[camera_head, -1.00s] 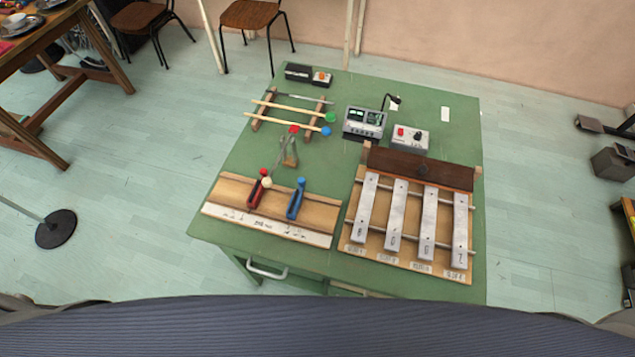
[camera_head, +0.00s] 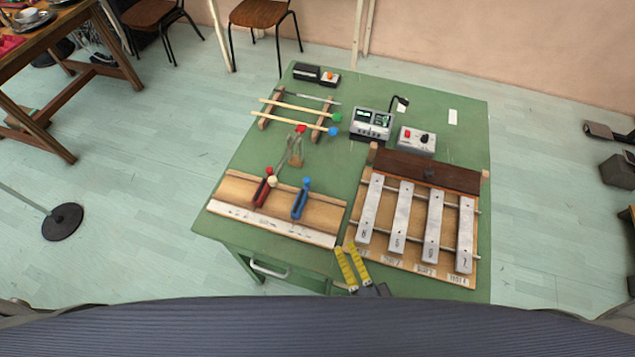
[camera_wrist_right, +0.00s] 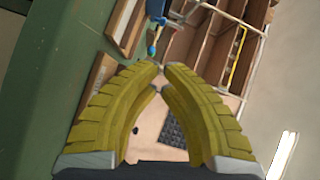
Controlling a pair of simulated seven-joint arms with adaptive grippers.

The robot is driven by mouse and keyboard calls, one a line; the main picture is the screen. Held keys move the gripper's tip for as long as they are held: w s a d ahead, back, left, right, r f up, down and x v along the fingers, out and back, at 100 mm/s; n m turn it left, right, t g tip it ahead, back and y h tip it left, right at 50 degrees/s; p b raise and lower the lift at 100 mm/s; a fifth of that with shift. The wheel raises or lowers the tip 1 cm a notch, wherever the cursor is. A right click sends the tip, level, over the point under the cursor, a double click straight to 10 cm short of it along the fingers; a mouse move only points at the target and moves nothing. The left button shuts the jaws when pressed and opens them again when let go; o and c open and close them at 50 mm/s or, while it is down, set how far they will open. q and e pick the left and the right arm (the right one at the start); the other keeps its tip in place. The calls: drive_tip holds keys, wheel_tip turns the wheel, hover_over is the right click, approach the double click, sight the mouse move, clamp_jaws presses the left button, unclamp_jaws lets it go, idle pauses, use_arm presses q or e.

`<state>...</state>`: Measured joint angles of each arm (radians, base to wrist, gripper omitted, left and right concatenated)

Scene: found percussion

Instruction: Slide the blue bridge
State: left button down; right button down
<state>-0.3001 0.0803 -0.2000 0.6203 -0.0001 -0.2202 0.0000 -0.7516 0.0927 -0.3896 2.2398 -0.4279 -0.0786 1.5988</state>
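The blue bridge (camera_head: 301,200) stands upright on the right part of a wooden board (camera_head: 328,215) with a white marked strip along its front. A red bridge (camera_head: 264,188) stands to its left on the same board. My right gripper (camera_head: 345,248), with yellow fingers, is at the table's front, right of and nearer than the blue bridge, and apart from it. Its fingers (camera_wrist_right: 163,68) have a narrow gap between them and hold nothing. Blue parts (camera_wrist_right: 155,12) show beyond the fingertips in the right wrist view; I cannot tell if they are the bridge. My left gripper is out of view.
A rack of metal bars (camera_head: 401,217) lies close right of my right gripper. A meter (camera_head: 371,123) and a control box (camera_head: 416,139) stand farther back on the green table (camera_head: 340,165).

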sight(302, 198)
drive_tip(key=shift+w+d+r+m, duration=0.1)
drive_tip(key=shift+w+r+m, duration=0.25)
drive_tip(key=shift+m, duration=0.35)
drive_tip(key=shift+w+f, duration=0.1)
drive_tip(key=shift+w, duration=0.15)
drive_tip(key=x, duration=1.9)
drive_tip(key=shift+w+d+f, duration=0.1)
drive_tip(key=shift+w, duration=0.15)
